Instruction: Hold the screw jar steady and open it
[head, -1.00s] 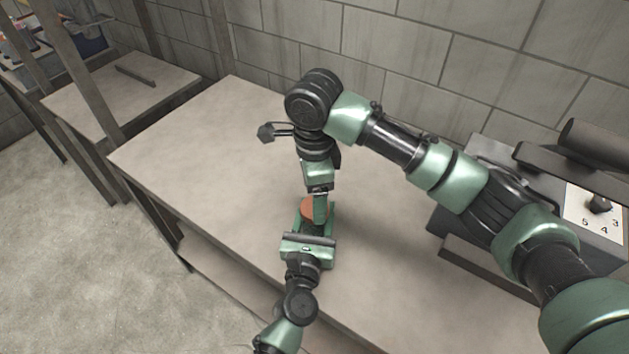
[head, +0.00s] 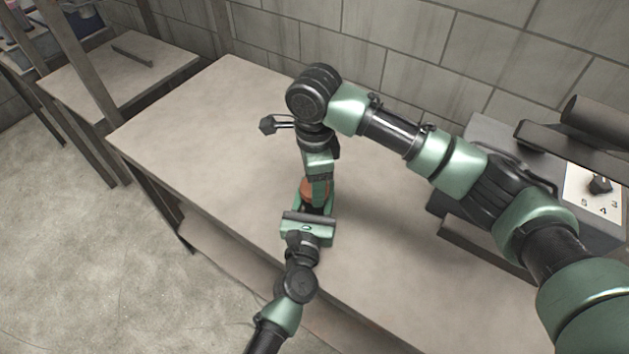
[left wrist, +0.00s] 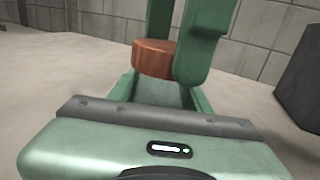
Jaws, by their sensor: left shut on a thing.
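The screw jar shows as a round copper-brown lid (head: 308,188) on the table in the head view; the lid also shows in the left wrist view (left wrist: 152,60). My left gripper (head: 314,209) comes in low from the front and is shut on the jar; the jar's body is mostly hidden. My right gripper (head: 318,186) points down from above with its green fingers at the lid. In the left wrist view one right finger is behind the lid and the other (left wrist: 203,50) stands at its right. Whether they touch the lid is unclear.
The pale table (head: 200,120) is clear to the left of the jar. A grey machine with a numbered plate (head: 592,192) stands at the right. A block wall (head: 400,40) runs behind. A smaller side table (head: 120,75) stands at the far left.

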